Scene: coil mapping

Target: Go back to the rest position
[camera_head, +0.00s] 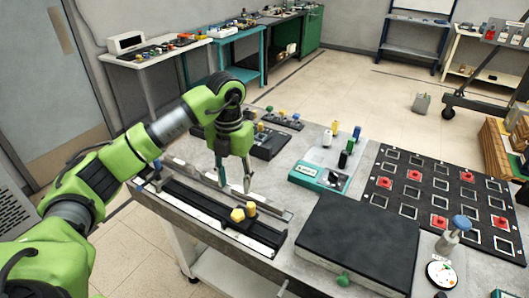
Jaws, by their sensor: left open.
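My left gripper (233,185) shows in the head view, open, pointing down above the black rail fixture (200,205) at the left of the table (275,210). Its fingers are apart and I see nothing between them. Small yellow parts (240,213) sit on the rail just to the right of and nearer than the fingers. My left arm comes in from the left edge. My right gripper is not in view.
A teal-based device (320,176) stands mid-table. A dark slab (360,240) lies in front, and a black board with red pieces (440,200) lies to the right. A bottle with a blue cap (452,232) stands at the right. Benches line the back wall.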

